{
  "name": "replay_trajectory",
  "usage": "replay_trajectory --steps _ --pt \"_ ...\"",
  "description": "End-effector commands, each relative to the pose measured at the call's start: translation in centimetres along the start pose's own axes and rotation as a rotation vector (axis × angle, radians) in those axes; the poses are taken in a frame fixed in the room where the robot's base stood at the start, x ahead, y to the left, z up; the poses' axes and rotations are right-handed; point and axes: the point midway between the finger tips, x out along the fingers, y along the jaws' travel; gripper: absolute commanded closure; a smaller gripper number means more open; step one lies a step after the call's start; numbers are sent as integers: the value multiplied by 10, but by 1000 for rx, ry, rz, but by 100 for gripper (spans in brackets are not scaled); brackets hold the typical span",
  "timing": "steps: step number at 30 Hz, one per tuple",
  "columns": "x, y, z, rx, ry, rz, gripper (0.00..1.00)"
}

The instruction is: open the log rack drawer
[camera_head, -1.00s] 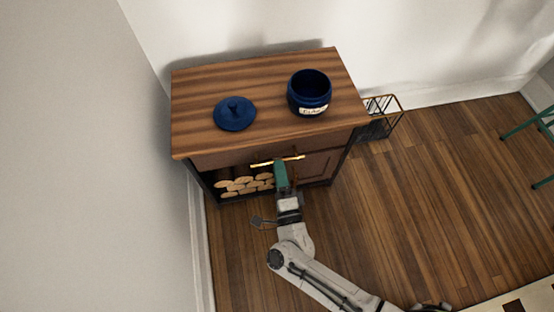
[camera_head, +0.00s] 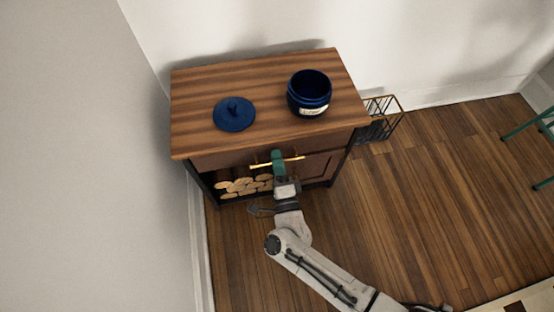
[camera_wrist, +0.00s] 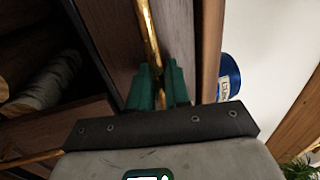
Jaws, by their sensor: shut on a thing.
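The log rack (camera_head: 260,92) is a wooden cabinet with a striped top. Its drawer front (camera_head: 215,161) lies just under the top and looks closed. A brass bar handle (camera_head: 296,158) runs across the drawer front. My gripper (camera_head: 278,158) has green fingers and is shut on the handle near its middle. In the wrist view, the handle (camera_wrist: 149,38) passes between the two fingers of my gripper (camera_wrist: 159,84). The fingertips hide the gripped part of the bar.
A blue jar (camera_head: 309,93) and its blue lid (camera_head: 234,114) stand on the top. Logs (camera_head: 243,186) lie in the open bay below the drawer. A wire basket (camera_head: 381,118) stands to the right. A wall (camera_head: 90,160) is close on the left.

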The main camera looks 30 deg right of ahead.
Motion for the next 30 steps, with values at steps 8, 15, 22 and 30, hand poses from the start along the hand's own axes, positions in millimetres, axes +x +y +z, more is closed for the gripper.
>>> replay_trajectory --steps 8,15,22,30 --pt "0 1 0 0 -1 2 100" --pt "-3 0 0 0 -1 3 100" --pt "-27 -5 0 -1 -2 5 100" --pt "-87 -16 0 -1 -2 7 100"
